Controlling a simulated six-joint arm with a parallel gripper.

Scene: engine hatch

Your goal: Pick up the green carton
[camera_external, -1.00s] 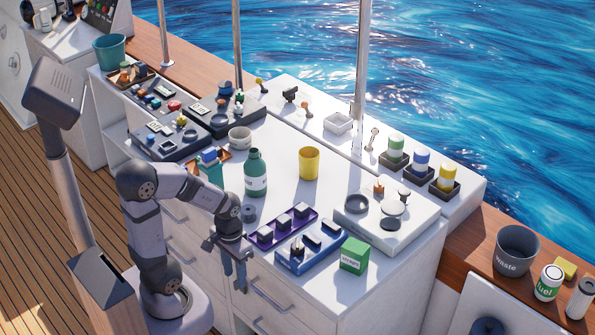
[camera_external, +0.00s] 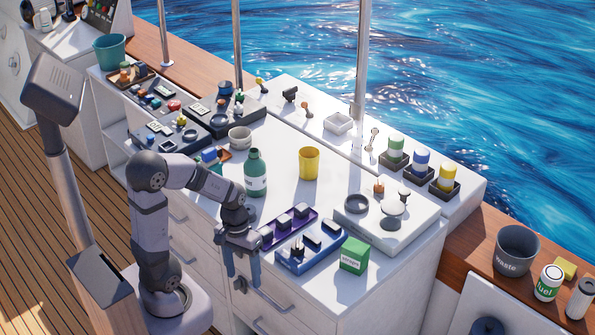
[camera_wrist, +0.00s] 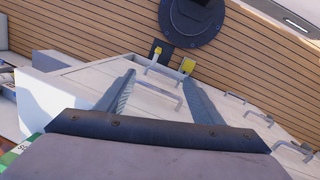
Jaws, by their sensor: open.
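The green carton (camera_external: 354,255), a small box with a white label, stands upright at the front right of the white counter (camera_external: 335,288). My gripper (camera_external: 243,283) is open and empty, pointing down in front of the drawer fronts, left of the carton and well apart from it. In the wrist view my gripper (camera_wrist: 160,85) shows two spread fingers with nothing between them. A patch of green with white marks (camera_wrist: 15,155) shows at the lower left edge of the wrist view; I cannot tell for certain that it is the carton.
A blue tray (camera_external: 296,265) of dark parts sits just left of the carton, with a purple tray (camera_external: 268,241) beyond it. A white panel with round parts (camera_external: 372,232) is behind. A green bottle (camera_external: 256,175) and yellow cup (camera_external: 309,163) stand further back. Drawer handles (camera_external: 272,301) project below.

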